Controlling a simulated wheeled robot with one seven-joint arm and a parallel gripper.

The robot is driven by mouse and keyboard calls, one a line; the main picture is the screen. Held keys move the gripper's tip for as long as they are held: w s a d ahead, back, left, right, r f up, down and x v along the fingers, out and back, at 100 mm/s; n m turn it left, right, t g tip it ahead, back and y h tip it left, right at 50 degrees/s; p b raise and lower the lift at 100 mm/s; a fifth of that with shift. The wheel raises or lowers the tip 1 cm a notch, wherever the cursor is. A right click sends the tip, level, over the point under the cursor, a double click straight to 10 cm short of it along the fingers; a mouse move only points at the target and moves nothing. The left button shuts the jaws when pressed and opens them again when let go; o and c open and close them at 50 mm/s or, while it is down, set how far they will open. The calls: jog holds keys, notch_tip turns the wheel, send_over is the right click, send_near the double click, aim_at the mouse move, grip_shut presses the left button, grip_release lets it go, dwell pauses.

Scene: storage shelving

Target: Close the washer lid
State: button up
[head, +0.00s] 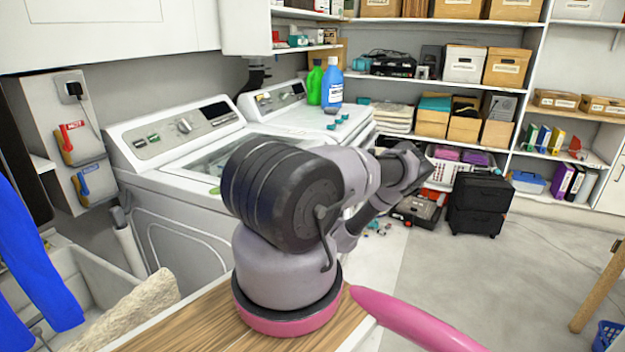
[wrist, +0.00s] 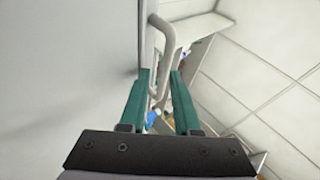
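The washer (head: 185,215) is the white top-loading machine at the left in the head view, with a control panel on its back edge. Its lid (head: 205,160) has a dark glass window and is partly hidden behind my arm, so I cannot tell whether it is fully down. In the wrist view my gripper (wrist: 163,78) has its two teal fingers apart. A curved white bar (wrist: 163,48) reaches into the line of the gap between them; no grip on it shows. A flat grey surface (wrist: 70,70) fills the left of that view.
A second white machine (head: 285,120) stands behind the washer, with a green bottle (head: 315,83) and a blue bottle (head: 332,85) on top. A sink (head: 85,275) is at left. Floor at right (head: 520,290) is mostly clear.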

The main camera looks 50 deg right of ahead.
jog(key=shift+s+a+f, duration=0.15)
jog(key=shift+f, duration=0.35)
jog(key=shift+s+a+f, duration=0.15)
jog(key=shift+f, duration=0.3)
jog(key=shift+s+a+f, duration=0.15)
jog(key=shift+f, duration=0.35)
jog(key=shift+s, duration=0.1)
